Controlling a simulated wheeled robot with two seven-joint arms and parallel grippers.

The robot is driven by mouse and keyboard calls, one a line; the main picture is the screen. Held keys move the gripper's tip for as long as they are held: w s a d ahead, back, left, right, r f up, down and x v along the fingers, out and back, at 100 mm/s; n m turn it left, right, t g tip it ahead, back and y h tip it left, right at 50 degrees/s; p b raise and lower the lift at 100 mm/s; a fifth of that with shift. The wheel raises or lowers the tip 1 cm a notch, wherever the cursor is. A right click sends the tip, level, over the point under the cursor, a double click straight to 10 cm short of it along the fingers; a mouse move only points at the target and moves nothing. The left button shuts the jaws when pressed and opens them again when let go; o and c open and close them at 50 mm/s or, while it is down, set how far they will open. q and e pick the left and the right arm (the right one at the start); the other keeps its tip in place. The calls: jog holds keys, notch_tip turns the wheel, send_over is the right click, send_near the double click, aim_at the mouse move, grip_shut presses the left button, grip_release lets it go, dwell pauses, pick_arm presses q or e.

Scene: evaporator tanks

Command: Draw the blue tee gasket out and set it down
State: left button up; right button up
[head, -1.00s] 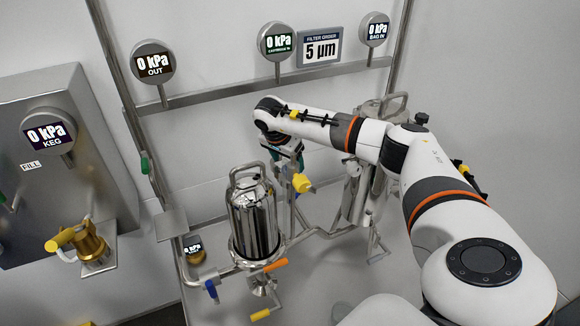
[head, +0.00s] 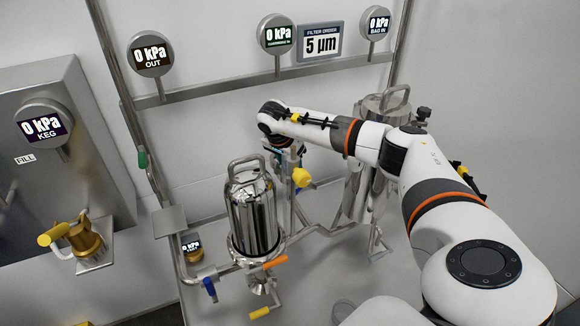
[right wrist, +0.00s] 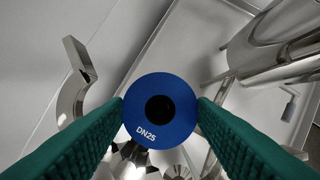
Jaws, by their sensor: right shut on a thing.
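The blue tee gasket (right wrist: 174,88) is a flat blue ring with a dark centre hole, marked DN25, in the right wrist view. The green fingers of my right gripper (right wrist: 160,112) are shut on it from both sides. Steel pipe fittings show below and behind the gasket in the right wrist view. My left gripper is not in view.
A steel filter housing (head: 255,220) with a top handle stands at the centre, and another steel vessel (head: 365,190) stands behind my arm. A yellow valve handle (head: 301,177) is close to my right gripper. A small steel shelf (head: 170,221) is at the left.

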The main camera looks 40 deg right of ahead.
aim_at(289, 167)
jog(key=shift+r+p, duration=0.65)
dwell(0.4)
jog(key=shift+r+p, duration=2.5)
jog(key=shift+r, duration=0.5)
